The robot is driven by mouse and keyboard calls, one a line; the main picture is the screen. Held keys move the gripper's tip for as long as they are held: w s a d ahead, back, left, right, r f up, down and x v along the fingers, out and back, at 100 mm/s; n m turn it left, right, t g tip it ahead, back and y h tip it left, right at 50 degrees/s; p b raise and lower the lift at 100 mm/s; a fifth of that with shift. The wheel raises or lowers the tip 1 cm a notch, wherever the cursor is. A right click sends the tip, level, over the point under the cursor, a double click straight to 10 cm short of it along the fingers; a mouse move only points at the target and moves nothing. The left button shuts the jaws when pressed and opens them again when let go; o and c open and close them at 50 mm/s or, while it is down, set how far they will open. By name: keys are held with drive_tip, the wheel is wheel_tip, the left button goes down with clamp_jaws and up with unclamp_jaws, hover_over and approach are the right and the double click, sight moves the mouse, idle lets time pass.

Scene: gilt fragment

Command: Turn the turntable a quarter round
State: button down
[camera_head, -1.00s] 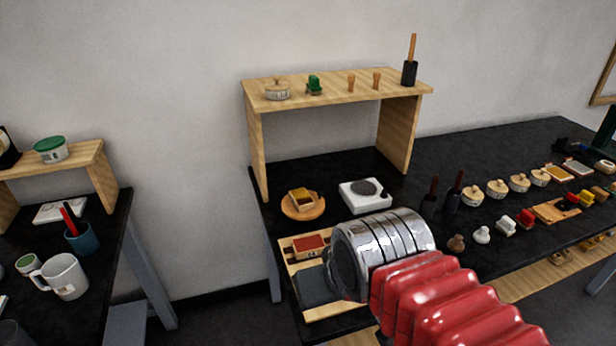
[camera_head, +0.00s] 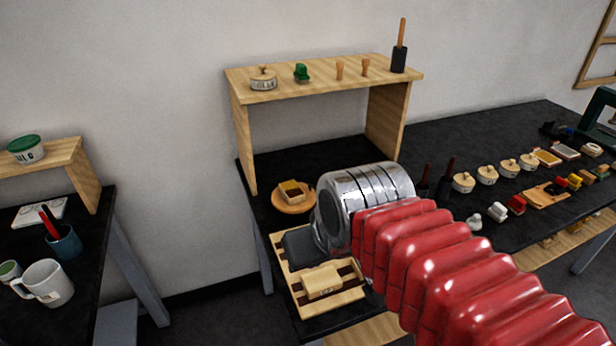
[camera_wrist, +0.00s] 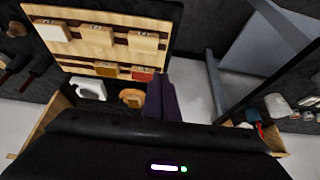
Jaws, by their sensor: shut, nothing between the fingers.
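The turntable (camera_head: 290,207) is a small round wooden disc on the black bench, in front of the wooden shelf. A square wooden block with a dark and yellow top (camera_head: 292,190) sits on it. In the wrist view the turntable (camera_wrist: 122,96) lies just left of the fingertips, with the block (camera_wrist: 133,99) on it. My gripper (camera_wrist: 158,95) is shut and empty.
The wooden tray (camera_head: 341,298) holds several blocks. In the wrist view a white device (camera_wrist: 87,88) stands beside the turntable; my arm hides it in the head view. The shelf (camera_head: 320,75) rises behind. Jars and small items line the bench to the right.

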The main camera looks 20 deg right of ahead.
drive_tip(key=w+d+r, duration=0.1)
drive_tip(key=w+r, duration=0.1)
drive_tip(key=w, duration=0.4)
drive_tip(key=w+d+r, duration=0.2)
drive_tip(key=w, duration=0.4)
drive_tip(key=g, duration=0.2)
hover_over(309, 188)
wheel_tip(309, 188, down, 9)
drive_tip(key=shift+w+d+m, duration=0.1)
drive_tip(key=shift+w+m, duration=0.25)
drive_tip(key=shift+m, duration=0.05)
drive_tip(key=shift+f, duration=0.1)
drive_tip(key=x, duration=1)
drive_tip(key=shift+d, duration=0.1)
drive_tip(key=shift+s+f, duration=0.15)
drive_tip(key=shift+s, duration=1.7)
